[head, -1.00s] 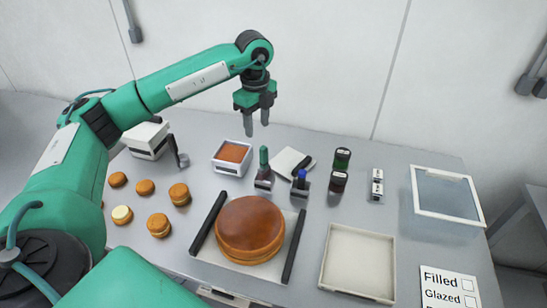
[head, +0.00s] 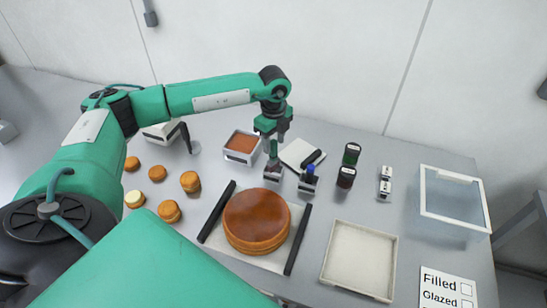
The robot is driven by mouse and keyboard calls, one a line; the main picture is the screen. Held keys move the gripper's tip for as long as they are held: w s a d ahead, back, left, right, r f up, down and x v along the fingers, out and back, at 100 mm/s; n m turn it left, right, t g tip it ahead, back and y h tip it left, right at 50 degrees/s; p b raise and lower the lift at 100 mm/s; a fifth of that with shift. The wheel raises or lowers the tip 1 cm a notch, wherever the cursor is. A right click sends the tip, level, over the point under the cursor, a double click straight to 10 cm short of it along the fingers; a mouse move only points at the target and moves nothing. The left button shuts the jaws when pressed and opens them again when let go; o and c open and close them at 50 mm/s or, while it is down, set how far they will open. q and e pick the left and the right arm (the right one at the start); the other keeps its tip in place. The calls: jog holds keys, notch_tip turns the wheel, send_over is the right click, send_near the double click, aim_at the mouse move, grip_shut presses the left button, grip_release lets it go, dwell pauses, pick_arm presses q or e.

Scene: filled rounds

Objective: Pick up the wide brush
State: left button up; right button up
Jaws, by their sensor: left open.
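A green-handled tool (head: 273,157) stands upright in a small grey holder (head: 273,175), and a blue-handled tool (head: 310,170) stands in a similar holder just to its right. I cannot tell from this view which of them is the wide brush, as their lower ends are hidden. My left gripper (head: 274,147) points down with open jaws right at the green handle and covers its upper part. I cannot tell whether the fingers touch it. My right gripper is not in view.
A large brown round (head: 257,218) lies on a tray between dark bars. Several small buns (head: 190,181) lie left.

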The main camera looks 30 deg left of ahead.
aim_at(273, 148)
pick_arm(q)
notch_tip(273, 148, down, 3)
jog(key=shift+s+p, duration=0.1)
jog(key=shift+p, duration=0.55)
jog(key=shift+f, duration=0.25)
grip_shut()
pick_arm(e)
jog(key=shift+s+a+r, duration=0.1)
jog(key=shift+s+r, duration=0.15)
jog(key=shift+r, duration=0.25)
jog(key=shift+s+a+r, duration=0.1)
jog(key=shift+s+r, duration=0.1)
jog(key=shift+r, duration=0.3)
pick_arm(q)
jog(key=shift+r, duration=0.15)
